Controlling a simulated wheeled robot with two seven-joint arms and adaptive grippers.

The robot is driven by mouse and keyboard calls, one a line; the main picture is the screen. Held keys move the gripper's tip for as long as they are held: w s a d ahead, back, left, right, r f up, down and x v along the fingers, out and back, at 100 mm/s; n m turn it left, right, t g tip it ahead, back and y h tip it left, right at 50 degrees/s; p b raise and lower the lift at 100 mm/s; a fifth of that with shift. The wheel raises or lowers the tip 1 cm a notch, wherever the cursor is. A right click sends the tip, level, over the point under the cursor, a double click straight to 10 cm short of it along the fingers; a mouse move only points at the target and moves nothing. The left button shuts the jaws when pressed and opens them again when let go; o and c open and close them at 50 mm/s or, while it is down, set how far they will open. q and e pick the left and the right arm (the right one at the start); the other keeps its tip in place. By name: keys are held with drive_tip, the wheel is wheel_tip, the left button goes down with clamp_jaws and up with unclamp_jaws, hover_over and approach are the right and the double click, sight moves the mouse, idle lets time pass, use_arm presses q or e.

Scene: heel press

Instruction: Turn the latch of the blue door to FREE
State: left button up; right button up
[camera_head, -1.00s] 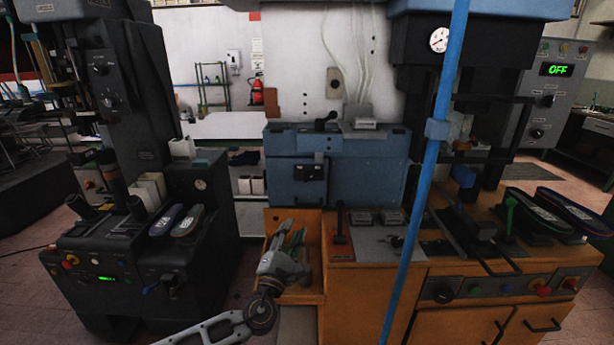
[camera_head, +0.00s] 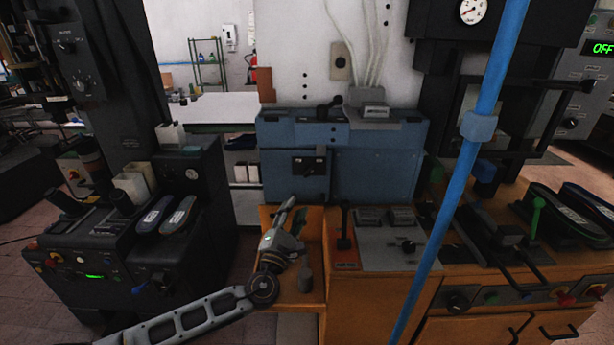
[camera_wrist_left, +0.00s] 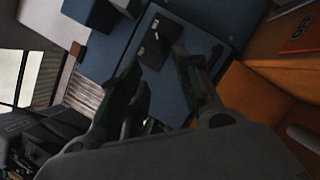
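The blue door (camera_head: 291,186) is the front panel of a blue cabinet behind the wooden bench. Its latch (camera_head: 309,166) is a small dark handle on a black plate; the marking is too small to read. The latch plate also shows near the top of the left wrist view (camera_wrist_left: 158,38). My left gripper (camera_head: 294,213) is in front of and below the latch, pointing up toward it. In the left wrist view, its two fingers (camera_wrist_left: 158,68) are apart with nothing between them, and they look clear of the latch. My right gripper is not in view.
A blue post (camera_head: 455,195) stands in front, right of the cabinet. A wooden tray (camera_head: 312,287) lies below my left gripper. A small lever (camera_head: 344,228) rises from the bench. A black machine (camera_head: 185,255) stands at left.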

sight(308, 175)
use_arm(q)
drive_tip(key=shift+s+r, duration=0.1)
drive_tip(key=shift+x, duration=6.05)
drive_tip(key=shift+w+d+r, duration=0.1)
drive_tip(key=shift+w+d, duration=0.1)
drive_tip(key=shift+w, duration=0.35)
drive_tip(key=shift+w+d, duration=0.1)
drive_tip(key=shift+w, duration=0.15)
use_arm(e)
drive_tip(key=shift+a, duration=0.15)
use_arm(q)
drive_tip(key=shift+r, duration=0.1)
drive_tip(key=shift+c, duration=0.3)
clamp_jaws()
drive_tip(key=shift+b, duration=0.3)
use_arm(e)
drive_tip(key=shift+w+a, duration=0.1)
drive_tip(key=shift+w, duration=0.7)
